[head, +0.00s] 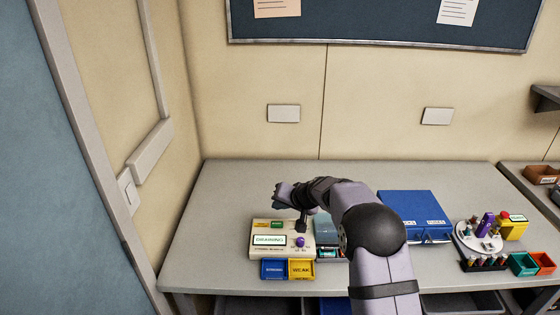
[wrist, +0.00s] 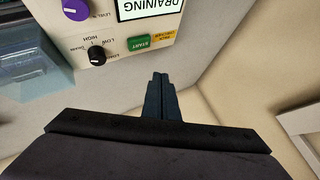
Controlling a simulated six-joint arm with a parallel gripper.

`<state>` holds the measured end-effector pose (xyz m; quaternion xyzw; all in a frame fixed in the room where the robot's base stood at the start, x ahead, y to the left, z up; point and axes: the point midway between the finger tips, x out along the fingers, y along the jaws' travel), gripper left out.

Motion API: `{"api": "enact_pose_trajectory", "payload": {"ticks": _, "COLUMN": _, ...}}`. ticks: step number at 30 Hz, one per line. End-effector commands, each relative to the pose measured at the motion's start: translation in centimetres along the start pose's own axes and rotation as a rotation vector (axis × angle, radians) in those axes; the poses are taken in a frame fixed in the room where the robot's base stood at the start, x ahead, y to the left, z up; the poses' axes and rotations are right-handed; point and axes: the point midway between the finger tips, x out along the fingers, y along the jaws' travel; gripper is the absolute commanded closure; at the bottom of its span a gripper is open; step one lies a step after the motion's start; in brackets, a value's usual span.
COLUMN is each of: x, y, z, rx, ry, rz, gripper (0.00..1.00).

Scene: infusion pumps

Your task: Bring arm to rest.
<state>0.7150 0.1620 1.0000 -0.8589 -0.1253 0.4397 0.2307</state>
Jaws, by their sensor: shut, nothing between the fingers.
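My gripper (head: 280,205) is shut and empty, above the back edge of the cream pump (head: 258,252) in the head view. In the wrist view the shut fingers (wrist: 158,78) show over bare table beside the pump (wrist: 118,20), apart from its panel in the picture. The pump's display (head: 269,240) reads DRAINING. The green START button (head: 277,224) is on the panel near the fingers. A purple knob (head: 300,241) and, in the wrist view, a black knob (wrist: 96,54) sit on the panel. My wrist hides part of the pump's back.
Blue and yellow WEAK bins (head: 301,269) stand in front of the pump. A blue case (head: 414,215), a round white stand (head: 478,237) and a yellow box with a red button (head: 512,227) lie to the right. The table's (head: 215,200) left side is clear.

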Motion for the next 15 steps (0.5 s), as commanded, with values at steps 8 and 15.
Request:
{"api": "enact_pose_trajectory", "payload": {"ticks": 8, "x": -4.3, "y": 1.3, "z": 3.4, "rx": -0.027, "ry": -0.091, "rz": 0.057, "gripper": 1.0}}
{"api": "enact_pose_trajectory", "payload": {"ticks": 15, "x": -13.3, "y": 4.9, "z": 12.0, "rx": -0.073, "ry": -0.277, "rz": 0.193, "gripper": 1.0}}
